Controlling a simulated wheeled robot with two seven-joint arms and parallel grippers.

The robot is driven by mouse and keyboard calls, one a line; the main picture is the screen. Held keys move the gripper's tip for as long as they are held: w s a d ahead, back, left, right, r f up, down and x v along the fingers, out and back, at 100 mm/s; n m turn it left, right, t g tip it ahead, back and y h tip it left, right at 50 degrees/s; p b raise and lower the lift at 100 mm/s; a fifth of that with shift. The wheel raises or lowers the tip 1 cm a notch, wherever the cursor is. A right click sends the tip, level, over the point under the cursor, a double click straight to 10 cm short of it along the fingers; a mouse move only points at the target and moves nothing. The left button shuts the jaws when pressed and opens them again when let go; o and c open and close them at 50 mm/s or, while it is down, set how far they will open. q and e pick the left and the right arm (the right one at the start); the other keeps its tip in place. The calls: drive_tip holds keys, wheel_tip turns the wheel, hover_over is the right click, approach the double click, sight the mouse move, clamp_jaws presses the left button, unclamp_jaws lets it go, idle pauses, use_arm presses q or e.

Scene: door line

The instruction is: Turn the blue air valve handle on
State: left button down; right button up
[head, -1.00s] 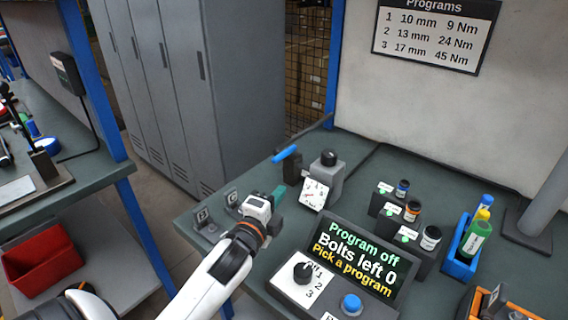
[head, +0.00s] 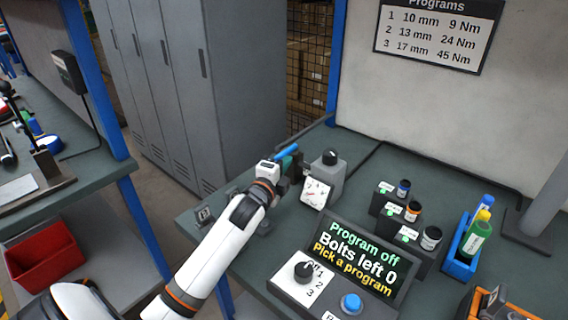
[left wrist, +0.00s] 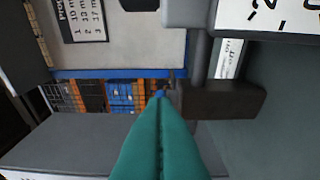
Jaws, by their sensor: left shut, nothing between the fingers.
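The blue air valve handle (head: 287,152) sits on a dark valve body beside the grey regulator (head: 328,175) at the back left of the bench. The handle slants up to the right. My left gripper (head: 288,166) is shut and empty, close under the handle and partly hiding the valve; I cannot tell whether it touches. In the left wrist view its green fingers (left wrist: 160,105) are together, with a small bit of blue (left wrist: 160,93) at their tips. The dark valve body (left wrist: 225,100) shows to their right there. My right gripper is not in view.
The program console (head: 362,250), several small jars on dark blocks (head: 385,205) and a blue bottle tray (head: 459,266) stand to the right. Grey lockers (head: 240,90) rise behind the bench's left end.

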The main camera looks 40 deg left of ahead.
use_arm(q)
drive_tip(key=shift+s+a+p, duration=0.1)
drive_tip(key=shift+a+p, duration=0.35)
idle(0.5)
drive_tip(key=shift+a+r+p, duration=0.1)
drive_tip(key=shift+a+p, duration=0.9)
drive_tip(key=shift+a, duration=0.1)
drive_tip(key=shift+w+a+p, duration=0.25)
drive_tip(key=shift+a+p, duration=0.15)
drive_tip(key=shift+a, duration=0.5)
drive_tip(key=shift+w+a+p, duration=0.2)
drive_tip(key=shift+a+p, duration=0.2)
drive_tip(key=shift+a, duration=0.45)
drive_tip(key=shift+s+d+b, duration=0.1)
drive_tip(key=shift+s+d, duration=0.2)
drive_tip(key=shift+s, duration=1.65)
drive_tip(key=shift+s+d+b, duration=0.15)
drive_tip(key=shift+s+d, duration=0.2)
drive_tip(key=shift+s, duration=1.65)
drive_tip(key=shift+s+d+b, duration=0.1)
drive_tip(key=shift+s+d, duration=0.2)
drive_tip(key=shift+s, duration=1.65)
drive_tip(key=shift+f, duration=0.2)
